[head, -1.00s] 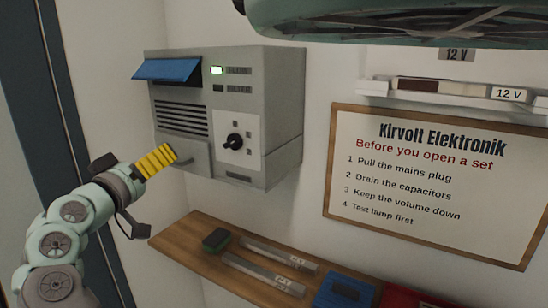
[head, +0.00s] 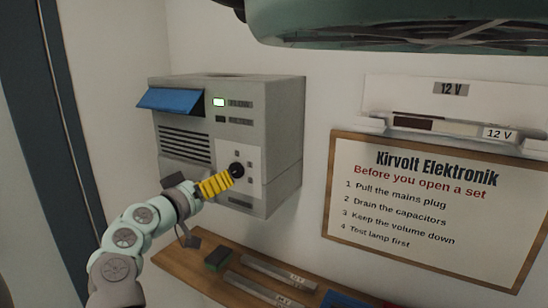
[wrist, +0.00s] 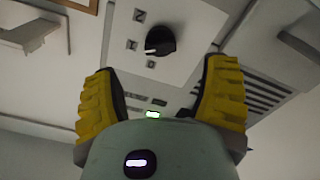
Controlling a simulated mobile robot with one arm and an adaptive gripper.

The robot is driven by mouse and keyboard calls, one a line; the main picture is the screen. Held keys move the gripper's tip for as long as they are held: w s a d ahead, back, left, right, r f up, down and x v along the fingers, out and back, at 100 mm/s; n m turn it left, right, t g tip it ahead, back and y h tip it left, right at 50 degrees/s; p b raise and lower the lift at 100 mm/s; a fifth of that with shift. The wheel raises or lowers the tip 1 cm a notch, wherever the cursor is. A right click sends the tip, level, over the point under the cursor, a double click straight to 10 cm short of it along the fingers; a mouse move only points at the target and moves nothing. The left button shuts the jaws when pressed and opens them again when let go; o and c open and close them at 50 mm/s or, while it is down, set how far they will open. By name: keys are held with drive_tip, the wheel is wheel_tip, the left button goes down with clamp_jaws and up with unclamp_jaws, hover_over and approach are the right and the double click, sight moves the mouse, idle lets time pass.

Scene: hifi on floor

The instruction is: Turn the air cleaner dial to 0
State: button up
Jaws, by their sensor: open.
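The air cleaner (head: 260,140) is a grey wall box with a blue flap and a lit green indicator. Its black dial (head: 237,169) sits on a pale plate at the lower front. In the wrist view the dial (wrist: 155,41) has a white pointer mark toward the lower left, near small square labels; I cannot tell exactly which label it meets. My gripper (head: 232,174) has yellow ribbed fingers just in front of the dial. In the wrist view my gripper (wrist: 163,68) is open, its fingers spread to either side below the dial, apparently not touching it.
A sign board (head: 425,200) hangs to the right, under a white 12 V rail (head: 440,130). A greenish overhead object (head: 390,25) fills the top right.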

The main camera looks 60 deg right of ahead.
sight(231, 174)
drive_tip(key=d+p, duration=0.1)
drive_tip(key=d, duration=0.1)
drive_tip(key=d+p, duration=0.2)
drive_tip(key=shift+w+d+r, duration=0.1)
drive_tip(key=shift+d+r, duration=0.1)
drive_tip(key=shift+d, duration=0.1)
drive_tip(key=shift+w+d+f+p, duration=0.15)
drive_tip(key=shift+d+p, duration=0.35)
drive_tip(key=shift+d, duration=0.85)
drive_tip(key=c, duration=1.2)
drive_tip(key=shift+f, duration=0.1)
drive_tip(key=shift+w+f+b, duration=0.1)
drive_tip(key=shift+b, duration=0.4)
